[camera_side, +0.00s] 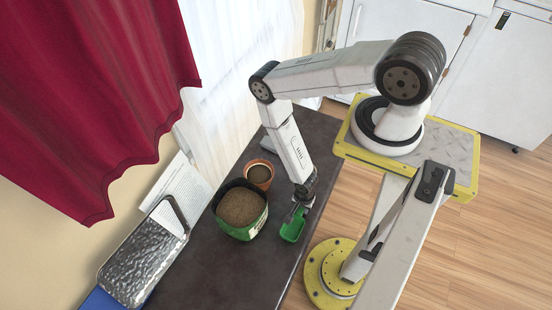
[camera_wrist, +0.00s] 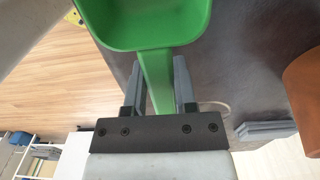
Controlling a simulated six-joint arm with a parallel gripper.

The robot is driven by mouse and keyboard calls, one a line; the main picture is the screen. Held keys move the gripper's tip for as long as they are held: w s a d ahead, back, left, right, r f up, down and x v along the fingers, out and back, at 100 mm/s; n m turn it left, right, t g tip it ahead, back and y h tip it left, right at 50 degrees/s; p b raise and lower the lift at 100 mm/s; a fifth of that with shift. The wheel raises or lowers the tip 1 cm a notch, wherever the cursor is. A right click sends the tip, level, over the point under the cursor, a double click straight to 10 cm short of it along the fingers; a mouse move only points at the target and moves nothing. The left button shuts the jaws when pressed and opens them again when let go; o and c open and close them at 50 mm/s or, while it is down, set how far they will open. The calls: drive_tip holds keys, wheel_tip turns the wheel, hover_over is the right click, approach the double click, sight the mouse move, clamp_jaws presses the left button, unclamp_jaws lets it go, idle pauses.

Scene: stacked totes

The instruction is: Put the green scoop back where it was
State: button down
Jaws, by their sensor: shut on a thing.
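The green scoop (camera_side: 293,225) hangs from my gripper (camera_side: 301,205) over the dark counter, near its right edge. In the wrist view my gripper (camera_wrist: 157,85) is shut on the handle of the green scoop (camera_wrist: 155,25), with one finger on each side. The scoop's bowl points away from the fingers. I cannot tell from these views whether the scoop touches the counter. A green container (camera_side: 261,221) of brown, grainy material stands to the left of the scoop. A terracotta pot (camera_side: 270,178) with brown fill stands just behind it.
The dark counter (camera_side: 250,275) is clear in front of the scoop. A crumpled silver object (camera_side: 140,262) lies at the left, beside white paper (camera_side: 178,188). In the wrist view an orange-brown pot (camera_wrist: 305,95) and a flat grey item (camera_wrist: 266,130) show at right.

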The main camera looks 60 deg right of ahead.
drive_tip(key=shift+f, duration=0.15)
drive_tip(key=shift+c, duration=2)
unclamp_jaws()
wheel_tip(320, 180, up, 12)
drive_tip(key=shift+w+r, duration=0.1)
drive_tip(key=shift+r, duration=0.1)
